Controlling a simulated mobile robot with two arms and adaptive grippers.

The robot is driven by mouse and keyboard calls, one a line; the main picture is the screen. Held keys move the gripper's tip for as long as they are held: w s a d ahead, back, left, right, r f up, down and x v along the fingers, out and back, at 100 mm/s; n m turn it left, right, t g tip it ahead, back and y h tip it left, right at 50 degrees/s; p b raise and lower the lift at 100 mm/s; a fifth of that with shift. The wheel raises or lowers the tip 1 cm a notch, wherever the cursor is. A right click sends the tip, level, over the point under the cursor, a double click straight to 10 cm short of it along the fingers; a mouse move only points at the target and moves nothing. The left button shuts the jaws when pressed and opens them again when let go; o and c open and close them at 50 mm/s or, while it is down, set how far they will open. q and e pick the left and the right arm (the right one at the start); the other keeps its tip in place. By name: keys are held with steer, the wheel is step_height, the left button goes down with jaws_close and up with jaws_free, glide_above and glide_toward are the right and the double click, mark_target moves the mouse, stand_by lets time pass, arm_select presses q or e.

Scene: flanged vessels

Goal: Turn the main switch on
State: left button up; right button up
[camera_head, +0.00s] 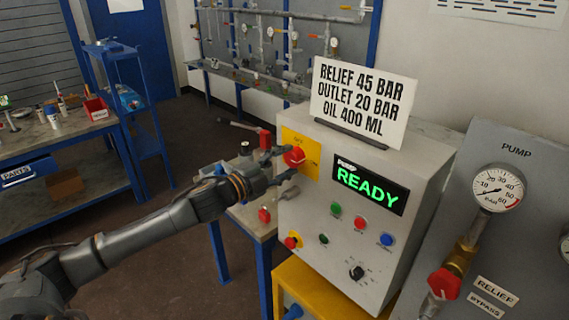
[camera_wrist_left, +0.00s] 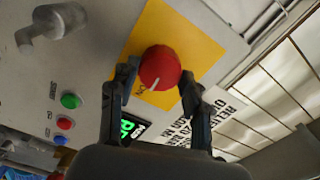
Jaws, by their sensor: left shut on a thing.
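The main switch is a red rotary knob (camera_head: 294,157) on a yellow plate (camera_head: 300,146) at the upper left of the grey control box (camera_head: 340,225). In the left wrist view the knob (camera_wrist_left: 160,67) has a white mark pointing down and left, toward small letters on the plate that look like ON. My left gripper (camera_head: 284,163) has come in from the left and is shut on the knob, with one finger on each side of it in the left wrist view (camera_wrist_left: 157,80). My right gripper is in neither view.
The box's display (camera_head: 369,187) shows READY in green. Several buttons sit below it, among them a green one (camera_head: 337,209) and a blue one (camera_head: 386,240). A sign (camera_head: 362,97) stands on top. A pump panel with a gauge (camera_head: 497,187) is at right.

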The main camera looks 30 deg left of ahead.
arm_select(q)
steer(key=shift+m, duration=0.7)
steer(key=o, duration=1.1)
steer(key=shift+o, duration=0.2)
steer(key=shift+s, duration=0.1)
steer(key=shift+s+a+f, duration=0.15)
steer(key=shift+s+a, duration=0.05)
steer(key=shift+s, duration=0.35)
steer(key=v, duration=1)
steer(key=shift+s, duration=0.3)
